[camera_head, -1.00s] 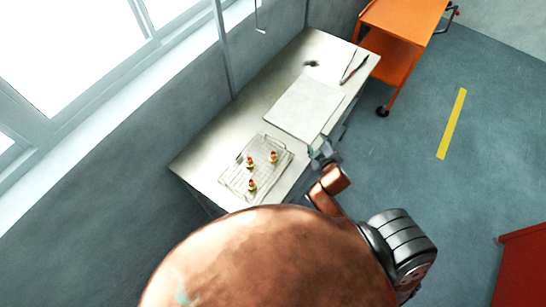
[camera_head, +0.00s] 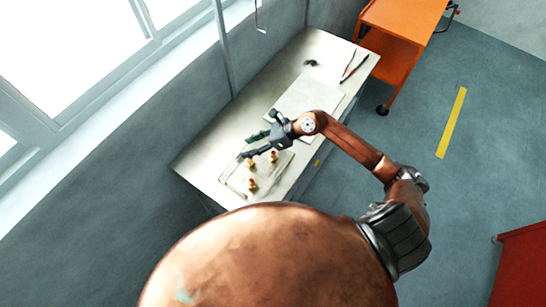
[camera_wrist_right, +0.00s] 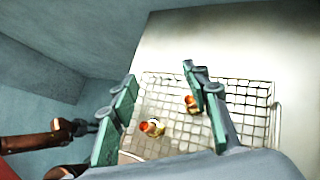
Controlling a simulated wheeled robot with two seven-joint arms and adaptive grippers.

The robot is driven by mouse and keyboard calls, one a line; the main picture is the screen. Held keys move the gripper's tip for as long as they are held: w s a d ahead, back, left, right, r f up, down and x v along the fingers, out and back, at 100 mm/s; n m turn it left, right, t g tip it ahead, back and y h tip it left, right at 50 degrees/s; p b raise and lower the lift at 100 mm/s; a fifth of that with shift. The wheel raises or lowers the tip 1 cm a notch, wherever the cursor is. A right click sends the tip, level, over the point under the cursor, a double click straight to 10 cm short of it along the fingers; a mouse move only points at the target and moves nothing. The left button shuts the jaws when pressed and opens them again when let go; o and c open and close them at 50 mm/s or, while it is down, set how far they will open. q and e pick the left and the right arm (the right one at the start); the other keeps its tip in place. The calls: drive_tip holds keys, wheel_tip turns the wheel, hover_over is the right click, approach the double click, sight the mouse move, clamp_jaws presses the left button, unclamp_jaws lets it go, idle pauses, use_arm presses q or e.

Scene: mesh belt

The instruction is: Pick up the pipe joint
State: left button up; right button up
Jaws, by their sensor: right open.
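Three small brass-and-red pipe joints stand on a wire mesh tray (camera_head: 232,186): one at the front (camera_head: 252,185), one at the right (camera_head: 273,157) and one at the left (camera_head: 250,162), close to a fingertip. My right gripper (camera_head: 250,146) is open over the tray's far part, its fingers pointing left. In the right wrist view, two pipe joints show: one (camera_wrist_right: 152,127) between the open fingers and one (camera_wrist_right: 193,104) beside the right finger. The third is not seen there. A brown arm with a dark end (camera_wrist_right: 75,130), seemingly my left, shows there; its jaw state is unclear.
The tray lies on the near end of a metal table (camera_head: 205,160). A pale flat board (camera_head: 325,95) lies behind it, partly covered by my right arm. Pliers-like red-handled tools (camera_head: 354,67) lie farther back. An orange cart (camera_head: 400,40) stands beyond the table.

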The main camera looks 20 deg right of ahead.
sight(273, 155)
drive_tip(key=d+f+n+g+h, duration=0.1)
drive_tip(key=d+f, duration=0.1)
drive_tip(key=d, duration=0.1)
drive_tip(key=d+f+h, duration=0.2)
drive_tip(key=d, duration=0.2)
drive_tip(key=s+d+f+n+g+h, duration=0.1)
drive_tip(key=d+f+h, duration=0.1)
drive_tip(key=d, duration=0.2)
drive_tip(key=shift+s+f+n+g, duration=0.1)
drive_tip(key=shift+n+g, duration=0.2)
drive_tip(key=shift+d+f+h, duration=0.15)
drive_tip(key=shift+f+h, duration=0.15)
drive_tip(key=shift+f, duration=0.05)
drive_tip(key=p+x, duration=0.3)
drive_tip(key=x, duration=0.3)
drive_tip(key=shift+f, duration=0.6)
drive_tip(key=shift+c, duration=0.5)
clamp_jaws()
